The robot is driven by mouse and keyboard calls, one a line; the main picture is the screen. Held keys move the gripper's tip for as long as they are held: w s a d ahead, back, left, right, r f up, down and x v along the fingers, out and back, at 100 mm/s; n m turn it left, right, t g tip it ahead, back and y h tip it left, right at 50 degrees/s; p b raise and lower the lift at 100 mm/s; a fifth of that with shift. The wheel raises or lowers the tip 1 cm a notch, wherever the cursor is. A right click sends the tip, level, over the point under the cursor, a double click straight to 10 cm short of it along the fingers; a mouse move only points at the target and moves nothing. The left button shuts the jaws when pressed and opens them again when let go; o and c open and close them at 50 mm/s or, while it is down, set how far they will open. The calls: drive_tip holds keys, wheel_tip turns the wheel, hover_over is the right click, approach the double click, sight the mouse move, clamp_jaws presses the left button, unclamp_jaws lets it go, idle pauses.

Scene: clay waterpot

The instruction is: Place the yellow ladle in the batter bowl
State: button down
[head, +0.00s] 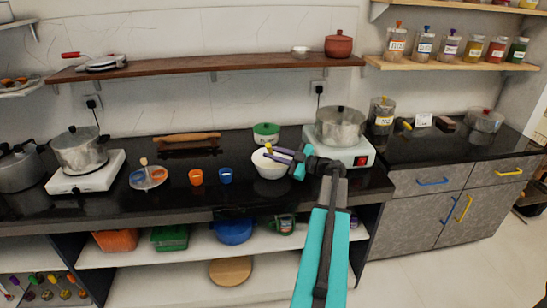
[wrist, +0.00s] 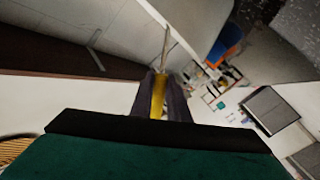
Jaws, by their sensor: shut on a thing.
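My gripper (head: 277,154) is over the white bowl (head: 270,168) on the black counter in the head view. In the wrist view the two dark jaws (wrist: 160,97) are shut on the yellow ladle (wrist: 158,95) by its handle, and a thin metal shaft extends beyond them. In the head view only a small yellow bit of the ladle (head: 268,148) shows by the fingertips. The ladle's far end is not clear there. I cannot tell whether it touches the bowl, whose inside is partly hidden by my gripper.
A steel pot (head: 341,128) on a white cooker stands right of the bowl, close to my arm. A green-lidded pot (head: 266,133) is behind the bowl. A wooden shelf (head: 215,69) hangs above.

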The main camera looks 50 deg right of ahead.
drive_tip(key=shift+f, duration=0.9)
drive_tip(key=c, duration=1.7)
unclamp_jaws()
drive_tip(key=shift+f, duration=0.1)
drive_tip(key=b+v, duration=0.2)
drive_tip(key=v, duration=1)
drive_tip(key=shift+s, duration=0.1)
